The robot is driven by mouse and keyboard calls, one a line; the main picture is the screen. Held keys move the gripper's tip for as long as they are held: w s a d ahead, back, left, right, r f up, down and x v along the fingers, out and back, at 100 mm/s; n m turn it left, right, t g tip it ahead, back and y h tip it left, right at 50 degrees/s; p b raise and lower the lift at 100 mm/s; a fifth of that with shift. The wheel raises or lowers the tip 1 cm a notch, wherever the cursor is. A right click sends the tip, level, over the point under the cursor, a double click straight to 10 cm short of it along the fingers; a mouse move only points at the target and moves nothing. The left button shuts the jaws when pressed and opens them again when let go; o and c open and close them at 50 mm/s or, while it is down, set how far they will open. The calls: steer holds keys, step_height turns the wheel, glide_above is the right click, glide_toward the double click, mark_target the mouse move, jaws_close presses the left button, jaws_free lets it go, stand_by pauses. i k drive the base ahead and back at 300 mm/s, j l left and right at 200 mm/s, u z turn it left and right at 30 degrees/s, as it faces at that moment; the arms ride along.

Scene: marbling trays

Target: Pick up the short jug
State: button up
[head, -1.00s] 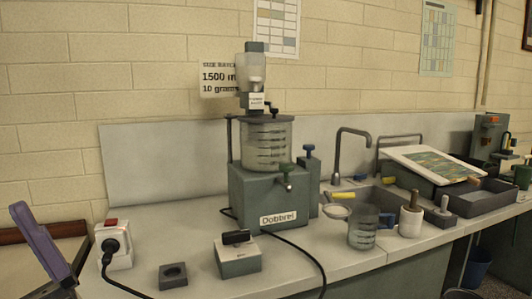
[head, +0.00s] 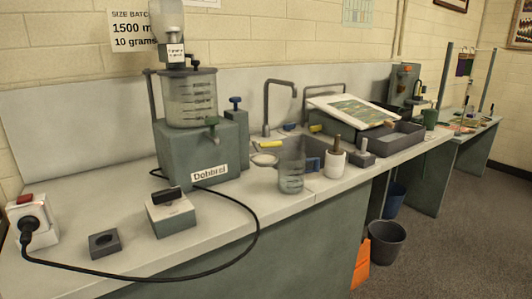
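A clear measuring jug (head: 291,178) with dark graduation marks stands upright on the counter, in front of the sink, in the head view. It is the only loose jug I can make out, and no second one shows for comparing height. A blue part at its right side looks like its handle. My gripper is not in view.
A round pale strainer (head: 264,160) is just left of the jug, and a white pot with a brown handle (head: 333,164) is close on its right. A machine labelled Dobbrel (head: 196,150) stands further left. A black cable (head: 254,236) loops over the counter's front edge.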

mark_target(291, 171)
steer(key=i+l+u, duration=0.1)
steer(key=l, duration=0.3)
steer(key=i+l+u, duration=0.1)
steer(key=l, duration=0.35)
steer(key=i+l+u, duration=0.1)
steer(key=i+l, duration=0.15)
steer(key=l, duration=0.2)
steer(key=i+l+u, duration=0.1)
steer(key=l, duration=0.4)
steer(key=i+l+u, duration=0.15)
steer(key=l, duration=0.3)
steer(key=l+u, duration=0.1)
steer(key=l, duration=0.35)
